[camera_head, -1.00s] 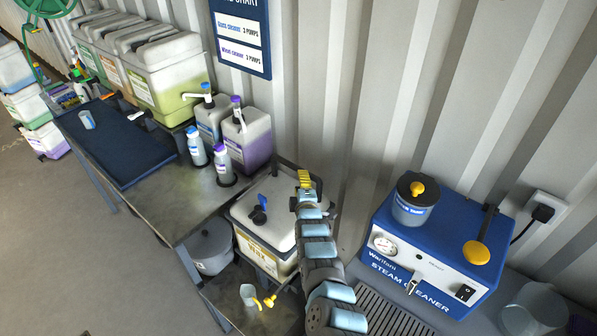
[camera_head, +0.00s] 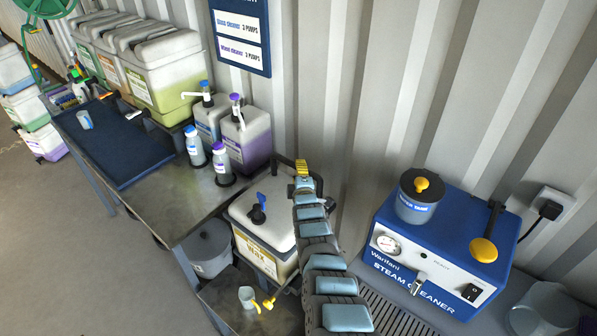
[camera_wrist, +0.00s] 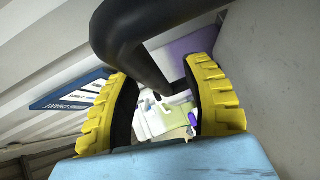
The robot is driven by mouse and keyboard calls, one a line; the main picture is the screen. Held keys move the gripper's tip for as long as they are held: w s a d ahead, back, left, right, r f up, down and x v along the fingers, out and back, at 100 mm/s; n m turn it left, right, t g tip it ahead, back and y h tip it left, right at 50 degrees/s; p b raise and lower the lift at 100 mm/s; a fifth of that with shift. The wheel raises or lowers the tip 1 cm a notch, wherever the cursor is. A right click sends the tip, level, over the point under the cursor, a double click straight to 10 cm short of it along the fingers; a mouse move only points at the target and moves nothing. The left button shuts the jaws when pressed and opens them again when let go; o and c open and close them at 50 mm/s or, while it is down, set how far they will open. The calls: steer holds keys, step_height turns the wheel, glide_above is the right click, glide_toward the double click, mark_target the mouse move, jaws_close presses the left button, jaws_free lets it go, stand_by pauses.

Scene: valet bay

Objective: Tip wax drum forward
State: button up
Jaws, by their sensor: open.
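The wax drum (camera_head: 262,226) is a pale, box-shaped container with a yellow-edged "Wax" label on its front, a blue-and-black valve (camera_head: 258,208) on top and a black handle (camera_head: 284,161) at its back edge by the wall. It stands upright. My gripper (camera_head: 302,168) is at the handle, above the drum's back right corner. In the wrist view the thick black handle (camera_wrist: 135,40) runs between the yellow-ridged fingers of my gripper (camera_wrist: 160,82), which stand apart. I cannot tell whether either finger touches it. My arm hides the drum's right side.
A cup (camera_head: 247,296) stands below the drum's front, beside a yellow tap (camera_head: 268,303). The blue steam cleaner (camera_head: 440,255) is to the right, a grey pot (camera_head: 207,252) to the left. Pump containers (camera_head: 246,138) and bottles stand behind left. The corrugated wall is close behind.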

steer(key=shift+w+r+b, duration=0.25)
steer(key=shift+w+b, duration=0.25)
steer(key=shift+w, duration=0.25)
jaws_close()
